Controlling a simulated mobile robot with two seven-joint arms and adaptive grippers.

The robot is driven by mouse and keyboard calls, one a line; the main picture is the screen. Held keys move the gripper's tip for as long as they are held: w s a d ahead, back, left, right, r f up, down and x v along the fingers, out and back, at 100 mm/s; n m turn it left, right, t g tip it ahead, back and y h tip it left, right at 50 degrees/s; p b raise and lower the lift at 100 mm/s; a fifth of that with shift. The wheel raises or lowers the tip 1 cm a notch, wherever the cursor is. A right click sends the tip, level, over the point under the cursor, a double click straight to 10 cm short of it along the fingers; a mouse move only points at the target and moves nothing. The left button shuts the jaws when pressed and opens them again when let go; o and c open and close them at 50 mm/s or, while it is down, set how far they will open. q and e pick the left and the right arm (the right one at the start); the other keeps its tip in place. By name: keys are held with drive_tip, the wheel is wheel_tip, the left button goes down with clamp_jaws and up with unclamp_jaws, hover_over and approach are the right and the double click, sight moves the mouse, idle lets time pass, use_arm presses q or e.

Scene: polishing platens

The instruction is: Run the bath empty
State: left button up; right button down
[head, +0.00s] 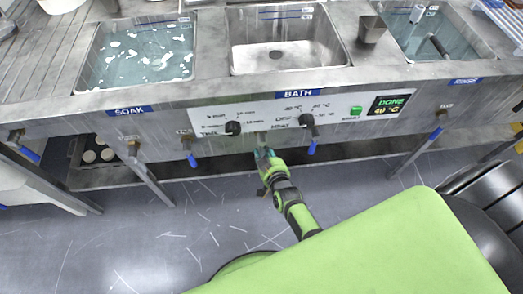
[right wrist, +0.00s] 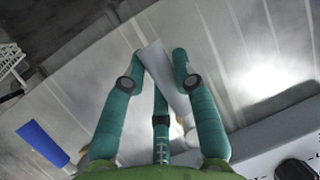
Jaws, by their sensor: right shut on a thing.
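The bath (head: 288,68) is the middle basin above the BATH label (head: 297,93). Its pale floor and a dark drain spot show, and I see no water in it. My right gripper (head: 264,157) is at the front of the bench, below the bath's control panel (head: 270,121). In the right wrist view its teal fingers (right wrist: 160,75) are closed around a flat pale grey lever (right wrist: 160,62). The lever's far end and mount are partly hidden. A blue-handled valve (head: 190,157) hangs left of the gripper and another blue handle (head: 313,147) hangs to its right. My left gripper is out of view.
The soak basin (head: 97,75) at left holds water with white foam. The rinse basin (head: 400,22) at right holds water. The display (head: 389,105) reads DONE, 40 °C. A grey cup (head: 371,30) stands between basins. A low shelf (head: 230,163) runs under the bench.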

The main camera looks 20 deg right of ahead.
drive_tip(key=shift+d, duration=0.1)
idle(0.3)
drive_tip(key=c, duration=0.9)
unclamp_jaws()
drive_tip(key=shift+c, duration=0.2)
drive_tip(key=shift+s, duration=0.1)
drive_tip(key=v, duration=1.1)
drive_tip(key=shift+s+r, duration=0.2)
drive_tip(key=shift+s, duration=0.15)
drive_tip(key=shift+f, duration=0.1)
drive_tip(key=s+a+f+n+g+y+p, duration=0.1)
drive_tip(key=s+a+f+g+p, duration=0.1)
drive_tip(key=s+f+g, duration=0.4)
drive_tip(key=s+a+f+n+g+y+p, duration=0.1)
drive_tip(key=s+a+f+p, duration=0.1)
drive_tip(key=s+f, duration=0.75)
drive_tip(key=s+d+f+g, duration=0.2)
drive_tip(key=s+d+f, duration=0.1)
drive_tip(key=s, duration=0.4)
drive_tip(key=s+d+f+n+g+p, duration=0.1)
drive_tip(key=s+d+f+g, duration=0.2)
drive_tip(key=s, duration=0.4)
drive_tip(key=shift+d+f+g+h, duration=0.3)
drive_tip(key=shift+d+f+h, duration=0.1)
drive_tip(key=shift+d+f, duration=0.2)
